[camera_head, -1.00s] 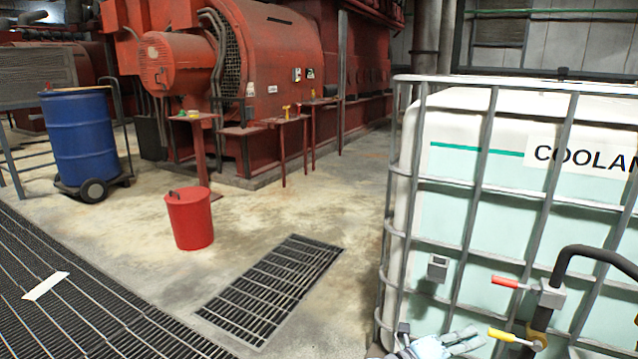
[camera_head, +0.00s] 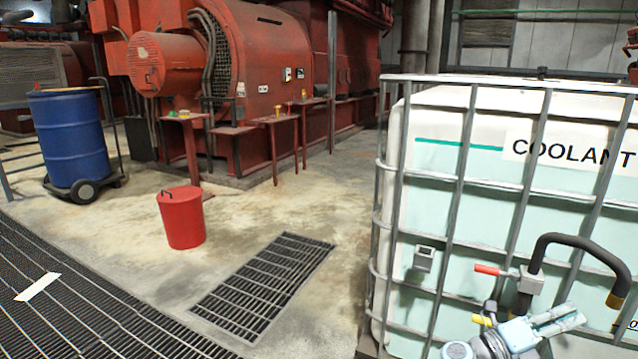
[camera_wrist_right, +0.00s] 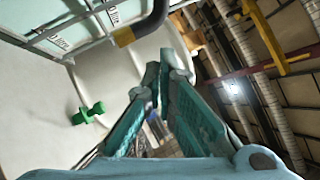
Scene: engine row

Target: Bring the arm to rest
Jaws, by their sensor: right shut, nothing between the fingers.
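My right gripper (camera_head: 574,318) is at the lower right of the head view, in front of the caged coolant tank (camera_head: 470,205). Its pale blue fingers point to the right and hold nothing. It is below the black curved hose (camera_head: 580,243) and partly covers the yellow-handled valve (camera_head: 483,320). In the right wrist view the fingers (camera_wrist_right: 165,72) come together at their tips, with nothing between them. The black hose with its yellow end (camera_wrist_right: 124,37) shows beyond them there. My left gripper is not in view.
The red-handled valve (camera_head: 488,270) and a small grey box (camera_head: 424,258) are at the tank front. A red bucket (camera_head: 181,218), a floor grate (camera_head: 262,285) and a blue drum (camera_head: 68,135) on a trolley stand further left. The concrete floor between them is clear.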

